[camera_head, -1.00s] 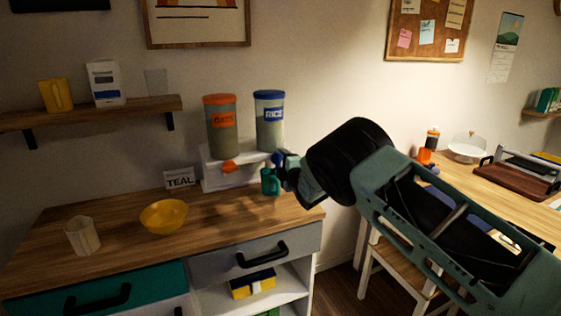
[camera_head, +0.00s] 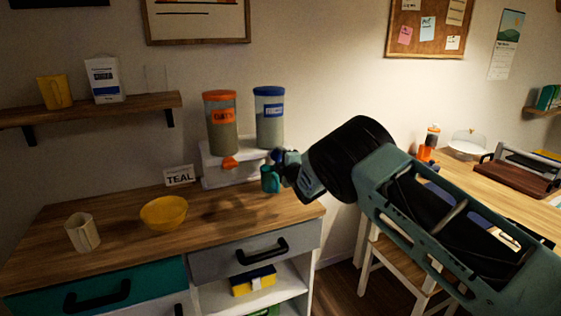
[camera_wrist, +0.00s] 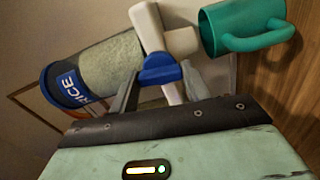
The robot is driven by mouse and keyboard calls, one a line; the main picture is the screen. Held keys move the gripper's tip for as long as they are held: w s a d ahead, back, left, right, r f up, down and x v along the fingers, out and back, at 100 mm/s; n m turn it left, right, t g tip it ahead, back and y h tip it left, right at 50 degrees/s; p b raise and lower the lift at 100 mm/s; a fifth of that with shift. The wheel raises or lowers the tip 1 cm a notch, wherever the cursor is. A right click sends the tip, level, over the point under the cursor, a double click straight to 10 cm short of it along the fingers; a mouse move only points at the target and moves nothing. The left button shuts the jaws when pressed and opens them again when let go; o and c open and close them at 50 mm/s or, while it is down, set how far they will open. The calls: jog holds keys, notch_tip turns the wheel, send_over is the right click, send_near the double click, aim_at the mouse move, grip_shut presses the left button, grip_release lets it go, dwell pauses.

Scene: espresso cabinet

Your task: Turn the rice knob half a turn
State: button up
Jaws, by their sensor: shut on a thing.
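The rice canister (camera_head: 269,120) has a blue lid and a blue label and stands on the right of the white dispenser base (camera_head: 211,178). Its blue knob (camera_wrist: 160,68) sits between my two fingers in the wrist view. My gripper (camera_wrist: 161,80) is shut on this knob. In the head view, my gripper (camera_head: 281,159) is at the right front of the base, and the knob is mostly hidden by it. A teal mug (camera_head: 269,181) stands just below the knob; it also shows at the top right of the wrist view (camera_wrist: 240,30).
The oats canister (camera_head: 221,128) with its orange knob (camera_head: 230,163) is to the left. A TEAL card (camera_head: 179,175), a yellow bowl (camera_head: 163,213) and a pale cup (camera_head: 82,233) are on the counter (camera_head: 120,238). The counter's right edge is close to the mug.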

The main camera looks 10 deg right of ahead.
jog(key=m+b, duration=0.1)
jog(key=b, duration=0.1)
jog(key=m+b, duration=0.2)
jog(key=shift+f+m+b, duration=0.3)
jog(key=shift+f+b, duration=0.05)
jog(key=m+b, duration=0.4)
jog(key=b, duration=0.1)
jog(key=shift+m, duration=0.3)
jog(key=m+b, duration=0.4)
jog(key=shift+r, duration=0.1)
jog(key=shift+r+m+b, duration=0.1)
jog(key=shift+m+b, duration=1.3)
jog(key=shift+m, duration=0.7)
jog(key=o, duration=1)
jog(key=shift+r, duration=0.1)
jog(key=shift+s, duration=0.1)
